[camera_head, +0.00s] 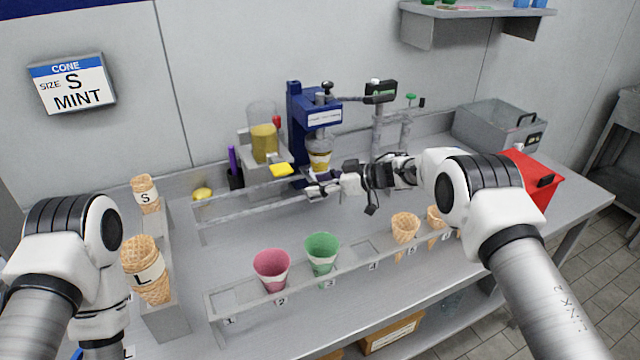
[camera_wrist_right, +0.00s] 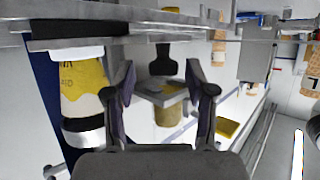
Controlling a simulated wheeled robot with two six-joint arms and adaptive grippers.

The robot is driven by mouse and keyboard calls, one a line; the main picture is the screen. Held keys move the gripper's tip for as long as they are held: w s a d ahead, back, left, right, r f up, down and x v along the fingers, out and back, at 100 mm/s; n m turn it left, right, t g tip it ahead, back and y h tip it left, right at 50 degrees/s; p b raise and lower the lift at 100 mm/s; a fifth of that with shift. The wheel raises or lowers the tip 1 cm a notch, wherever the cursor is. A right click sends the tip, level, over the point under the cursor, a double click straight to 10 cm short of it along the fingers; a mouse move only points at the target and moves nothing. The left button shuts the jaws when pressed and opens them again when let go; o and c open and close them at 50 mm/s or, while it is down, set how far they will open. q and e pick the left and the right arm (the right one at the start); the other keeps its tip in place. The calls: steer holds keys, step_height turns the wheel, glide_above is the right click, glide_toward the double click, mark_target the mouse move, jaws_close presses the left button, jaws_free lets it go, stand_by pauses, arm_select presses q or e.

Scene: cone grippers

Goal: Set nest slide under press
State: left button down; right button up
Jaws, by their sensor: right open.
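The blue press (camera_head: 302,125) stands at the back of the counter. A yellowish piece with a white band (camera_head: 319,160) sits directly below its head; a yellow, white and black piece shows large at the left in the wrist view (camera_wrist_right: 82,95). Metal rails (camera_head: 245,195) run left from the press base. My right gripper (camera_head: 312,184) is at the rails in front of the press. In the wrist view its fingers (camera_wrist_right: 165,100) are apart, with a dark knob (camera_wrist_right: 163,66) and grey plate between or beyond them; contact is unclear. The nest slide is hard to make out. My left gripper is not visible.
A numbered rack (camera_head: 345,263) in front holds a pink cup (camera_head: 271,268), a green cup (camera_head: 322,252) and waffle cones (camera_head: 405,226). A wall sign (camera_head: 72,84) reads cone size S mint. A red box (camera_head: 532,180) and grey bin (camera_head: 490,128) stand right.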

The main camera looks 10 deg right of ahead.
steer(key=v, duration=1.2)
steer(key=shift+f, duration=0.1)
